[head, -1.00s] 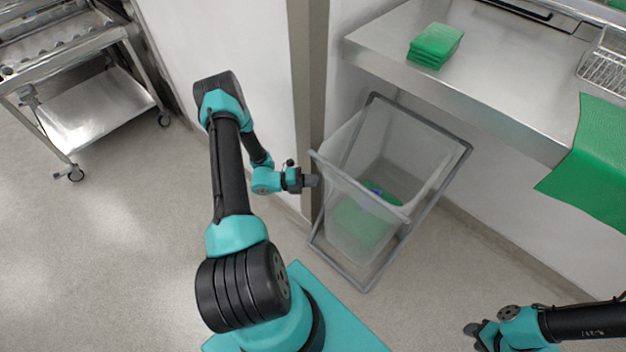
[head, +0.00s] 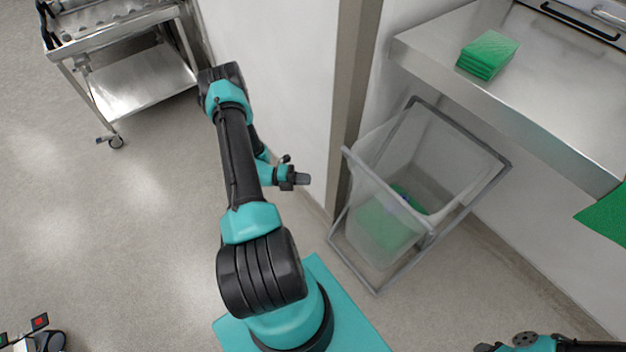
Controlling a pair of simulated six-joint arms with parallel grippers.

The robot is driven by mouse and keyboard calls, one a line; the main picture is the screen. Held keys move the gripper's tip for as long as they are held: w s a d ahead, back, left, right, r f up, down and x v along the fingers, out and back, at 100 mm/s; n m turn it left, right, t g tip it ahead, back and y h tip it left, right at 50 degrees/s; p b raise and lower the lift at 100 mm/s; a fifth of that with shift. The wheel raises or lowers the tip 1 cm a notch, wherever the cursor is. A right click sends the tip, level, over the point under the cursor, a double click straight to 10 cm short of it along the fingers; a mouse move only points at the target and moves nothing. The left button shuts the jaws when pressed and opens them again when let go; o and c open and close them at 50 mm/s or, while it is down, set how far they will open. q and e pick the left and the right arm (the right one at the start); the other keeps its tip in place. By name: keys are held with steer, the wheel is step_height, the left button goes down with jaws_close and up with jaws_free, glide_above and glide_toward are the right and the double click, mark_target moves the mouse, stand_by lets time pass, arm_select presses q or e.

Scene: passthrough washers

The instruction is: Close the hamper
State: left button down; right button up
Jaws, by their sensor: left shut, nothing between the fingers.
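The hamper (head: 372,232) is a translucent bin in a grey metal frame, standing on the floor right of centre. Its top is open, and green cloth (head: 383,222) with a small blue patch lies inside. A grey bar runs along the front rim of the hamper. A grey frame rises at its back, against the counter side. My left gripper (head: 303,180) is shut and empty, left of the hamper's front rim and apart from it. My right arm shows at the bottom right edge, and its fingertips are not clearly visible.
A steel counter (head: 440,66) with a stack of folded green cloths (head: 488,54) overhangs behind the hamper. A wall post (head: 357,80) stands left of the hamper. A metal cart (head: 140,85) is at the upper left.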

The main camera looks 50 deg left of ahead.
stand_by(0.3)
arm_select(q)
steer(key=m+t+y, duration=0.5)
steer(key=m+y, duration=0.4)
steer(key=y, duration=0.4)
glide_toward(354, 177)
steer(key=s, duration=0.7)
steer(key=shift+w+d+r, duration=0.15)
steer(key=shift+w+r, duration=0.05)
steer(key=shift+w, duration=0.05)
steer(key=shift+w, duration=0.1)
steer(key=w, duration=1.3)
steer(key=shift+w+a, duration=0.2)
steer(key=shift+w, duration=0.2)
